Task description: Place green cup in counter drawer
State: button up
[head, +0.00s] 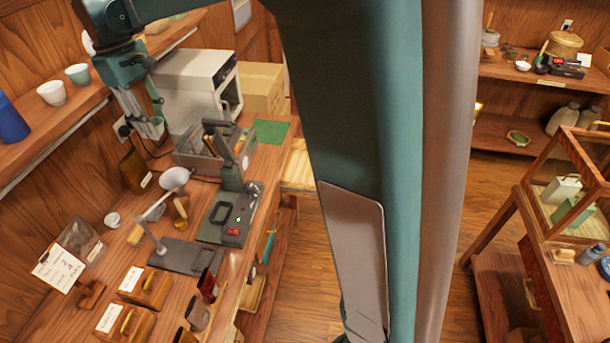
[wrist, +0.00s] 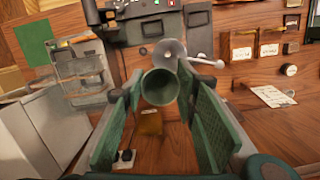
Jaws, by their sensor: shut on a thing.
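My gripper (head: 150,118) hangs above the back of the wooden counter, beside the shelf at the left of the head view. In the wrist view its green-padded fingers (wrist: 162,100) are shut on a grey-green cup (wrist: 160,86), with its round open mouth toward the camera. In the head view I cannot clearly make out the held cup among the fingers. A pale green cup (head: 77,75) stands on the left shelf next to a white cup (head: 52,92). I cannot clearly identify the counter drawer; labelled wooden pieces with curved handles (head: 146,287) show at the counter's front left.
A white appliance (head: 190,85), a wire-sided basket (head: 195,158) and a press-like device (head: 232,205) crowd the counter. A blue container (head: 10,120) is on the shelf. Open floor lies right of the counter.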

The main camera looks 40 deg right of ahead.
jog(key=w+d+r+m+b, duration=0.2)
jog(key=w+d+m, duration=0.2)
jog(key=d, duration=0.7)
jog(key=n+b, duration=0.6)
jog(key=b, duration=0.3)
send_over(309, 178)
jog(key=s+a, duration=0.2)
jog(key=s, duration=0.1)
notch_tip(309, 178, down, 42)
jog(key=shift+s+a, duration=0.2)
jog(key=shift+f, duration=0.1)
jog(key=shift+f+b, duration=0.45)
jog(key=shift+f, duration=2.7)
jog(key=shift+f, duration=0.1)
jog(key=shift+f+b, duration=0.4)
jog(key=shift+f, duration=1.35)
